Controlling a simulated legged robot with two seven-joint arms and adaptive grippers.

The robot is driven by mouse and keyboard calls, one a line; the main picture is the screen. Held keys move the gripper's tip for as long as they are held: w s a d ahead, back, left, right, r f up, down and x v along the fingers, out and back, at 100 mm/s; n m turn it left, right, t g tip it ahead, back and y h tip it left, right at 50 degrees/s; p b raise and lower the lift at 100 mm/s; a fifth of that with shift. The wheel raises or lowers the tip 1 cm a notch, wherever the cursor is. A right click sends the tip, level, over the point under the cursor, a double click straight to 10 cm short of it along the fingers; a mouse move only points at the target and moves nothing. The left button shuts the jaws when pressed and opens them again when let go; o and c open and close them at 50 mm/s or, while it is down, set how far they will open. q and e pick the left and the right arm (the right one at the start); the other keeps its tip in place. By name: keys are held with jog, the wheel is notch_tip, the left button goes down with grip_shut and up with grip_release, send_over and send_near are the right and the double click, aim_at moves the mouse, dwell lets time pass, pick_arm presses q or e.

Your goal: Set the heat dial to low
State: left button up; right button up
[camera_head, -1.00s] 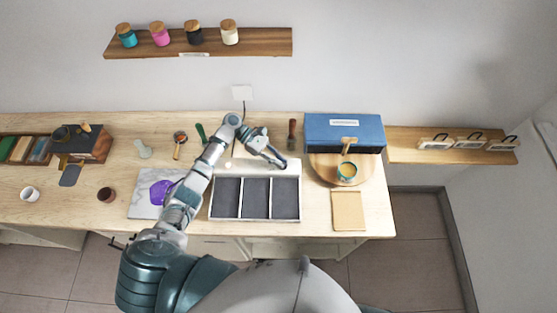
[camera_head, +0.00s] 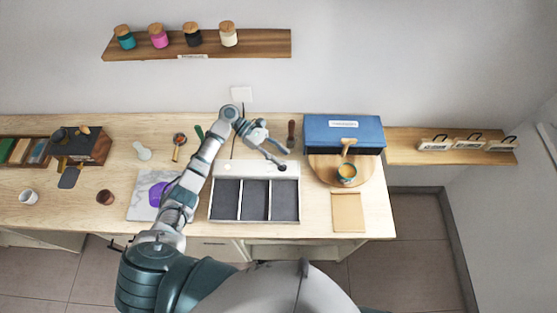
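The warmer (camera_head: 254,220) is a white-rimmed unit with three dark compartments, standing on the wooden counter. Its pale back panel (camera_head: 250,168) carries a small round light knob (camera_head: 228,167) at the left. The heat dial cannot be made out for certain; a small dark spot at the panel's right end is either a dial or a fingertip. My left gripper (camera_head: 285,159) is above the right end of this panel, with its fingers spread apart and nothing seen between them. Any dial marking is too small to read. My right gripper is not in view.
A blue box (camera_head: 344,130) and a round wooden board (camera_head: 368,173) with a cup (camera_head: 347,172) stand right of the warmer. A dark-handled tool (camera_head: 291,134) lies behind the gripper. A marble slab (camera_head: 144,206) with a purple item is at the left.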

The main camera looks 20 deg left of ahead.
pick_arm(q)
jog(key=shift+d+r, duration=0.1)
jog(key=shift+r, duration=2.25)
